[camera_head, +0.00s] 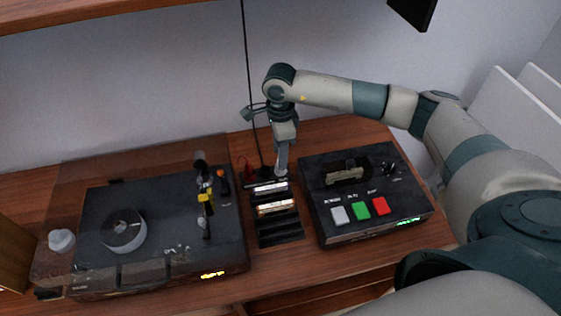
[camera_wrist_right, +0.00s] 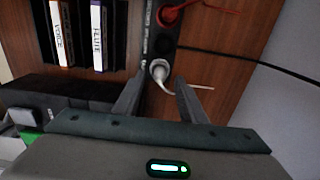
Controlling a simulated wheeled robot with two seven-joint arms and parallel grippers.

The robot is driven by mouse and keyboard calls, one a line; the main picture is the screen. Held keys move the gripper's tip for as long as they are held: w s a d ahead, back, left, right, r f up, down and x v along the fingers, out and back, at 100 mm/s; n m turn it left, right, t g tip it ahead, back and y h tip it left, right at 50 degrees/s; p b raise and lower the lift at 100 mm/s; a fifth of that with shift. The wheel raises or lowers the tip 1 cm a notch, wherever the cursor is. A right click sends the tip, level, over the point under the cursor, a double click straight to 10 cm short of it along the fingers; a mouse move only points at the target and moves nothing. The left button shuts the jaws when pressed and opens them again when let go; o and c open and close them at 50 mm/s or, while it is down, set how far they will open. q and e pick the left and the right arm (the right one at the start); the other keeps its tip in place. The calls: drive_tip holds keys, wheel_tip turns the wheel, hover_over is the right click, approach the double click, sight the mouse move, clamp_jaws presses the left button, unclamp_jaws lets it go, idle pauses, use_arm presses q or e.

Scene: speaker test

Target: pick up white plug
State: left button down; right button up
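The white plug (camera_wrist_right: 158,70) sits at the end of a black power strip (camera_wrist_right: 165,45) in the right wrist view. A pale cable runs from it to the right. My right gripper (camera_wrist_right: 158,92) is open, with one finger on each side of the plug in that view. I cannot tell whether the fingers touch it. In the head view my right gripper (camera_head: 281,168) points down behind the cartridge rack. The plug is too small or hidden to make out there. My left gripper is not in view.
A red plug (camera_wrist_right: 167,15) is on the same strip. A black rack (camera_head: 281,231) holds cartridges. A turntable (camera_head: 165,215) under a clear cover stands left, and a black player (camera_head: 335,195) with white, green and red buttons stands right. A black cable (camera_head: 247,80) hangs by the wall.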

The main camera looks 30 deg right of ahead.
drive_tip(key=shift+f, duration=1.3)
drive_tip(key=shift+c, duration=0.7)
clamp_jaws()
